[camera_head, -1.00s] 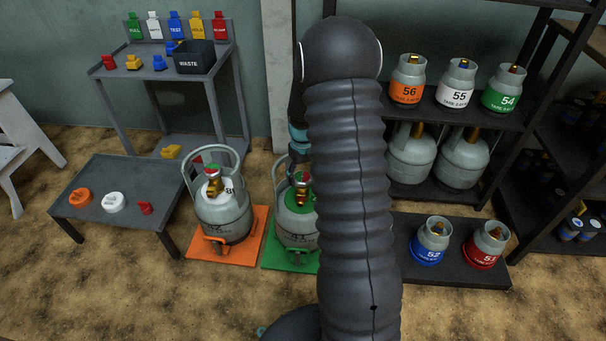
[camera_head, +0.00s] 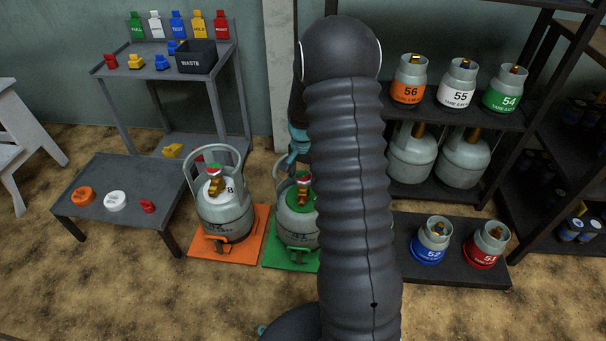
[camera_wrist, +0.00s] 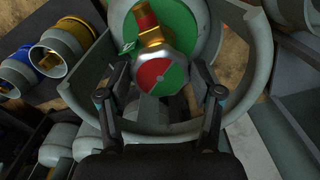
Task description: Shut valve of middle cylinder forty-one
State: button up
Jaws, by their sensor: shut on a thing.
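Middle cylinder 41 (camera_head: 294,226) is grey with a green collar and stands upright on a green mat (camera_head: 285,257), partly hidden by my arm. Its brass valve carries a red and green knob (camera_head: 303,176). In the wrist view the knob (camera_wrist: 161,76) faces me in red and green sectors, with the brass valve body (camera_wrist: 147,24) behind it. My gripper (camera_wrist: 160,73) has a finger on each side of the knob and is shut on it, inside the cylinder's grey guard ring (camera_wrist: 258,60). In the head view my gripper (camera_head: 297,153) is partly hidden.
The neighbouring cylinder (camera_head: 222,212) stands left on an orange mat. A low table (camera_head: 130,180) with caps is further left, and a black WASTE bin (camera_head: 196,57) sits on the bench behind. A rack (camera_head: 455,117) with several cylinders stands right.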

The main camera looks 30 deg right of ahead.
aim_at(302, 176)
jog(key=m, duration=0.6)
jog(key=shift+w, duration=0.2)
jog(key=shift+m, duration=0.4)
jog(key=o, duration=1.1)
jog(key=shift+o, duration=0.2)
notch_tip(302, 176, up, 12)
dwell(0.3)
